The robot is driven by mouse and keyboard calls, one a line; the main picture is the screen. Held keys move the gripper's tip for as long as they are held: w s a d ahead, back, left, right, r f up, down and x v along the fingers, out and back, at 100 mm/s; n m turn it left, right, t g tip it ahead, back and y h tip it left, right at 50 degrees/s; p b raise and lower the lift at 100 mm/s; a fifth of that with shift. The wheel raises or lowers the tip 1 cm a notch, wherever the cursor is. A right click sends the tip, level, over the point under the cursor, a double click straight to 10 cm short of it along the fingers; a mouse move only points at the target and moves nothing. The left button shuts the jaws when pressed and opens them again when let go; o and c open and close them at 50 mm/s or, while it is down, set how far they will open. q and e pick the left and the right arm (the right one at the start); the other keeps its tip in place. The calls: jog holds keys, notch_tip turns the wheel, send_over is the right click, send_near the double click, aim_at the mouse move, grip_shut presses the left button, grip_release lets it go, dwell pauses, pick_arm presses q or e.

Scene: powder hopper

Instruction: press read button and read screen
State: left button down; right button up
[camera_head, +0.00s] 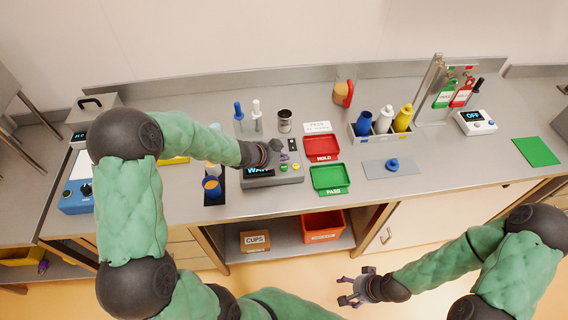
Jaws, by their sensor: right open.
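A grey device (287,179) stands on the bench with a lit screen (258,171) on its front. The screen text starts with "WA"; the rest is hard to read. Green and yellow buttons (295,167) sit to the right of the screen. My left gripper (280,152) is over the back of this device, covering part of its top. Whether it touches a button, and whether its fingers are open or shut, I cannot tell. My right gripper (348,291) is open and empty, low in front of the bench and over the floor.
A red HOLD tray (321,158) and green PASS tray (346,189) lie right of the device. A metal cup (285,126) stands behind it. Bottles fill a caddy (365,137). A white device (483,129) reads OFF. A blue device (72,203) is at far left.

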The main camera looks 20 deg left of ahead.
pick_arm(q)
jog(key=shift+r+p, duration=0.9)
jog(key=shift+r, duration=0.25)
jog(key=shift+f, duration=0.1)
